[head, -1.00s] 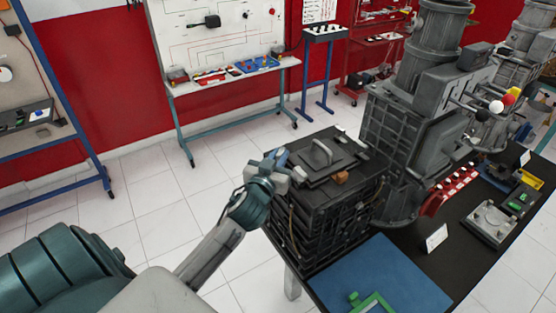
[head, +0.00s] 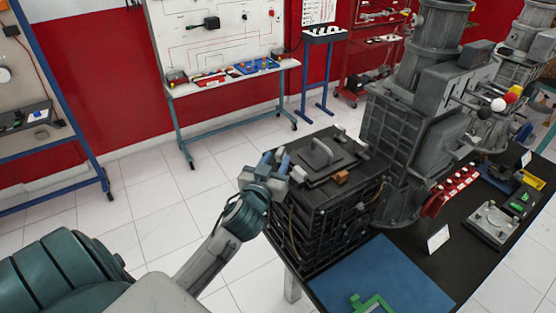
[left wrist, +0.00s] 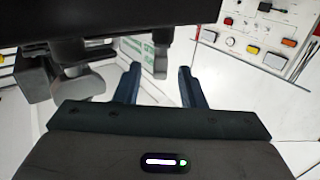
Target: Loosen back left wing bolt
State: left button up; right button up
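A black ribbed box (head: 320,215) with a flat lid and a raised handle (head: 321,153) stands on the dark table. My left gripper (head: 274,160) is at the lid's left edge, near its back left corner. In the head view the gripper hides that corner. My right gripper is not in view.
A large grey engine (head: 405,140) stands close right of the box. A blue mat (head: 375,275) with a green frame (head: 373,305) lies in front. An orange-brown block (head: 340,177) sits at the lid's front edge. Open floor lies to the left.

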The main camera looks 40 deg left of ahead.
pick_arm(q)
jog(key=b+v, duration=0.3)
jog(key=v, duration=0.5)
jog(key=shift+s, duration=0.25)
jog(key=shift+d, duration=0.15)
